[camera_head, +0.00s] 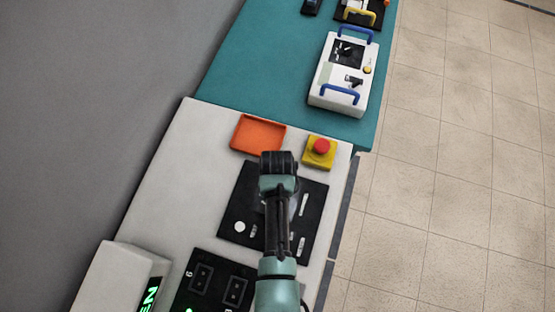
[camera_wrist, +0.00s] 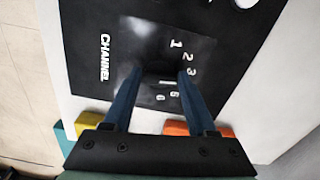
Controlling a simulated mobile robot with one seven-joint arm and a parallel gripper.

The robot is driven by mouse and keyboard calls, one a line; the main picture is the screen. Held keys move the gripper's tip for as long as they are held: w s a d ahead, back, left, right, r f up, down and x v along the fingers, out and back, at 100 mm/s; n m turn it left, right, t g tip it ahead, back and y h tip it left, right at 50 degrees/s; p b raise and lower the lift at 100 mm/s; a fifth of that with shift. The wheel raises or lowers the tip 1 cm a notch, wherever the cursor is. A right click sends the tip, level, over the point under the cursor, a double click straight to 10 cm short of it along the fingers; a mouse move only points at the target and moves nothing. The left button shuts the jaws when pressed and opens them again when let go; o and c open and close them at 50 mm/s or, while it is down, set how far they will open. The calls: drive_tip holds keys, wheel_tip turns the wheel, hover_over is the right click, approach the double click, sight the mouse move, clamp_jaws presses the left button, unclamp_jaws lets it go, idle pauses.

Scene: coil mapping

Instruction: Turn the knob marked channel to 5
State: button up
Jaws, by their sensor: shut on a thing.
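The black panel (camera_head: 240,199) lies under my arm in the head view. In the wrist view the panel (camera_wrist: 90,75) carries the white word CHANNEL and an arc of numbers; 1, 2, 3, 5 and 6 show, and the place for 4 seems covered by a finger. My gripper (camera_wrist: 160,74) has its two blue fingers on either side of the dark channel knob (camera_wrist: 152,82), shut on it. The knob barely stands out from the black panel. A short white line shows beside the right finger, near the 5; I cannot tell exactly which number it points to.
An orange tray (camera_head: 258,134) and a red button on a yellow base (camera_head: 319,151) sit just beyond the panel. Another black panel (camera_head: 212,283) and a white box with green lettering (camera_head: 118,281) are nearer. A white device with blue handles (camera_head: 341,75) stands on the teal table.

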drive_tip(key=m+p, duration=0.1)
drive_tip(key=m, duration=0.4)
drive_tip(key=shift+w+a+m, duration=0.1)
drive_tip(key=shift+m, duration=0.2)
drive_tip(key=m, duration=0.4)
drive_tip(key=shift+m, duration=0.3)
drive_tip(key=shift+w, duration=0.1)
drive_tip(key=o, duration=1.4)
drive_tip(key=shift+c, duration=0.2)
drive_tip(key=shift+r, duration=0.1)
wheel_tip(320, 180, up, 13)
drive_tip(key=shift+b, duration=0.35)
